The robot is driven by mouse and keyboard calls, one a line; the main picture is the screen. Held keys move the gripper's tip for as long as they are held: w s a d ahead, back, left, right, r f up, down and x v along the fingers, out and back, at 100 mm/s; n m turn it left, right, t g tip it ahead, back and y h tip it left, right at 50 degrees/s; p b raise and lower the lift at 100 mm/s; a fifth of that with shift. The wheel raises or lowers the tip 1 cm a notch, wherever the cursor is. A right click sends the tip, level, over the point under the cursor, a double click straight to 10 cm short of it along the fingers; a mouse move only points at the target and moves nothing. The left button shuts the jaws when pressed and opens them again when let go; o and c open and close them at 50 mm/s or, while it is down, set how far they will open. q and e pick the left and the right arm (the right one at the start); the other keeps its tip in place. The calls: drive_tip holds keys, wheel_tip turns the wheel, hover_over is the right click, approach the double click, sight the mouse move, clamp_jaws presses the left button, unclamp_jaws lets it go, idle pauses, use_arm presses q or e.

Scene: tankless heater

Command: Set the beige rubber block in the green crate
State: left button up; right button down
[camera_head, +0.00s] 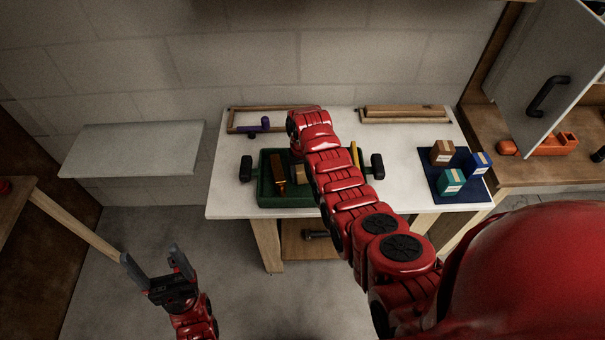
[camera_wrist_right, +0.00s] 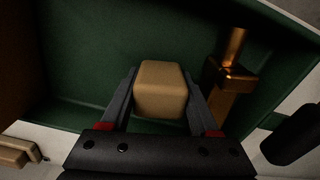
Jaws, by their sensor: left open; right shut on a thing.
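The beige rubber block (camera_wrist_right: 161,88) is between the two fingers of my right gripper (camera_wrist_right: 161,92), which is shut on it. In the right wrist view the green crate (camera_wrist_right: 85,60) surrounds the block, so the block is in or just over it; I cannot tell whether it touches the floor. In the head view the green crate (camera_head: 290,201) stands on the white table, and the block (camera_head: 299,174) shows partly beside my right arm, which hides the gripper. My left gripper (camera_head: 149,252) is open and empty, low over the floor at the left.
An orange-brown metal part (camera_wrist_right: 232,78) lies in the crate beside the block. Black handles (camera_head: 246,168) stick out at the crate's sides. A blue mat (camera_head: 469,192) with small boxes lies at the table's right. A purple object (camera_head: 259,126) lies behind the crate.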

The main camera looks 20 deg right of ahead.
sight(302, 167)
drive_tip(key=shift+f, duration=0.1)
drive_tip(key=shift+c, duration=0.2)
unclamp_jaws()
drive_tip(key=shift+w+r+b, duration=0.1)
drive_tip(key=shift+r+b, duration=0.25)
drive_tip(key=shift+r, duration=0.3)
wheel_tip(302, 167, up, 4)
drive_tip(key=shift+r+b, duration=0.1)
drive_tip(key=shift+b, duration=0.7)
wheel_tip(302, 167, up, 3)
drive_tip(key=shift+f+p, duration=0.1)
drive_tip(key=shift+p, duration=0.25)
wheel_tip(302, 167, up, 9)
drive_tip(key=p, duration=0.8)
